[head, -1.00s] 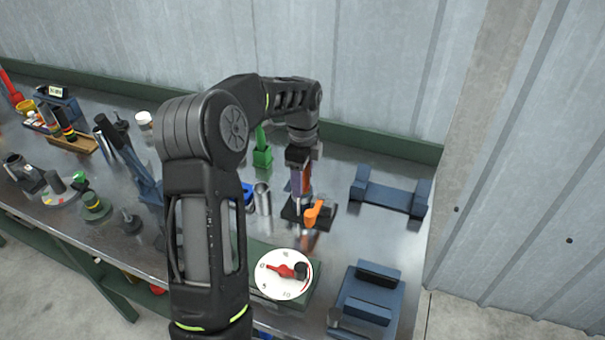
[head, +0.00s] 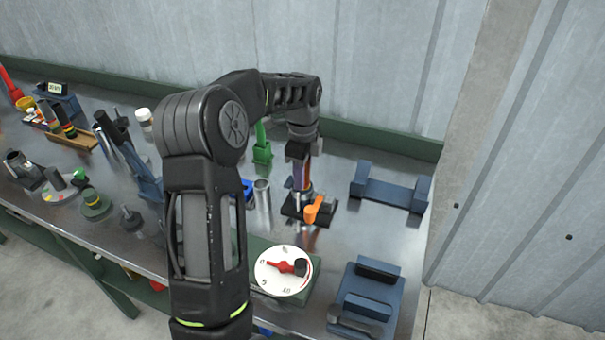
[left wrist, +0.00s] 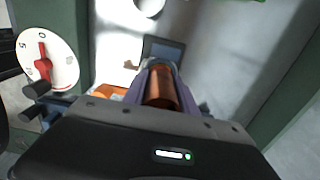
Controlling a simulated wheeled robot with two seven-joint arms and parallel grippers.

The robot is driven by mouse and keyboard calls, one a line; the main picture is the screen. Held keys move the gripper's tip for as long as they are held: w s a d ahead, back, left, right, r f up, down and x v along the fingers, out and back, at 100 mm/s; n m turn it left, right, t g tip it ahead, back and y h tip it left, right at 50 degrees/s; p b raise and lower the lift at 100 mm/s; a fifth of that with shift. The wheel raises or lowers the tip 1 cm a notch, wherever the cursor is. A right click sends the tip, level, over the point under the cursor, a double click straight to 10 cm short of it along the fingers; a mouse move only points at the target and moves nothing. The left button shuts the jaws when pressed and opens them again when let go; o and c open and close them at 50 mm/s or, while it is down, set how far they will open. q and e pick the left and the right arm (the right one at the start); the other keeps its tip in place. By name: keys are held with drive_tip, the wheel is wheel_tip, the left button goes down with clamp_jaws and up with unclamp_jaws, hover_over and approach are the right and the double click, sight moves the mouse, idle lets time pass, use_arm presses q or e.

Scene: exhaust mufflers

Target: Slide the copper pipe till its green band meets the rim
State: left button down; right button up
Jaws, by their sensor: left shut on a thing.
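My left gripper (head: 301,184) points down over a dark clamp base with an orange lever (head: 313,210). Its jaws are shut on the copper pipe, which shows as a thin copper strip between the fingers in the head view. In the left wrist view the copper pipe (left wrist: 160,88) stands between the purple-grey fingers. A grey part, perhaps the muffler pipe, shows just below the fingertips. I cannot make out the green band or the rim, nor whether they touch. My right gripper is not in view.
A white dial with a red pointer (head: 284,270) sits in front of the clamp. Blue cradles (head: 390,197) and (head: 365,303) stand to the right. A metal cylinder (head: 262,194) and a green stand (head: 262,150) are left of the gripper. Bare metal bench lies between.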

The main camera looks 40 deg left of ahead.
use_arm(q)
drive_tip(key=shift+r, duration=0.2)
drive_tip(key=shift+r+p, duration=0.7)
drive_tip(key=shift+r, duration=0.1)
drive_tip(key=c, duration=0.9)
unclamp_jaws()
wheel_tip(320, 180, up, 8)
drive_tip(key=shift+f+b, duration=0.1)
drive_tip(key=shift+b, duration=0.65)
